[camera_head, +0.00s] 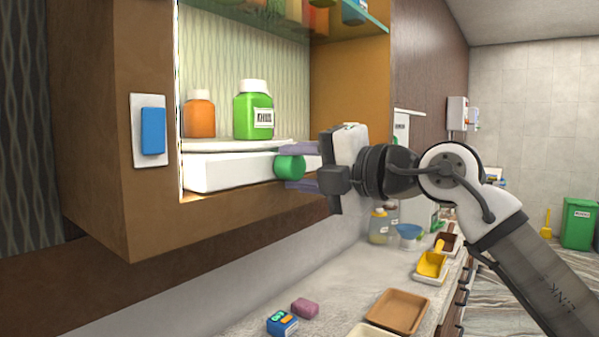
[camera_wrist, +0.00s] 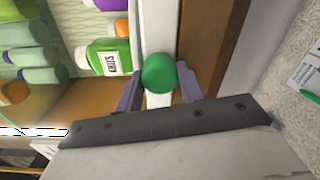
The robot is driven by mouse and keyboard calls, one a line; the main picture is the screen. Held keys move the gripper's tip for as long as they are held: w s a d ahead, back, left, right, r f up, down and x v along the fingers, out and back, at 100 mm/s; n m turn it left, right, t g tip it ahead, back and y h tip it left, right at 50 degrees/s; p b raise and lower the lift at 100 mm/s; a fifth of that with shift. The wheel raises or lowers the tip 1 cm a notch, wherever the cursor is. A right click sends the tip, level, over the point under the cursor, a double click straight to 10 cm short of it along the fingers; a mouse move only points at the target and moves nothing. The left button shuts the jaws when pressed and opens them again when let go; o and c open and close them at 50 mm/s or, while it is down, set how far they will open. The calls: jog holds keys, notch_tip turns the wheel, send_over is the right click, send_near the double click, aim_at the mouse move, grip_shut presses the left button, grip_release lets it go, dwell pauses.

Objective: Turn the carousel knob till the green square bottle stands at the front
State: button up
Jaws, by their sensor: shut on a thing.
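A green bottle (camera_head: 254,112) with a boxy body, white cap and label stands on the thin white turntable (camera_head: 240,146) in the lit cabinet, toward the right of what I see there. It also shows in the wrist view (camera_wrist: 105,57). An orange bottle (camera_head: 199,116) with a white cap stands to its left. The round green knob (camera_head: 289,166) sticks out from the front of the white base (camera_head: 233,173) below the turntable. My gripper (camera_head: 298,166) is shut on the knob, one finger on each side, as the wrist view also shows (camera_wrist: 160,76). The far side of the turntable is hidden.
A glass shelf (camera_head: 345,29) with several jars hangs above. The cabinet's wooden side (camera_head: 110,110) carries a blue switch (camera_head: 153,131). Below, the counter holds a blue box (camera_head: 282,323), a pink block (camera_head: 305,307) and a brown tray (camera_head: 397,311).

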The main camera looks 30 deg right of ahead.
jog(key=shift+m, duration=0.4)
jog(key=o, duration=1)
jog(key=shift+s+d, duration=0.15)
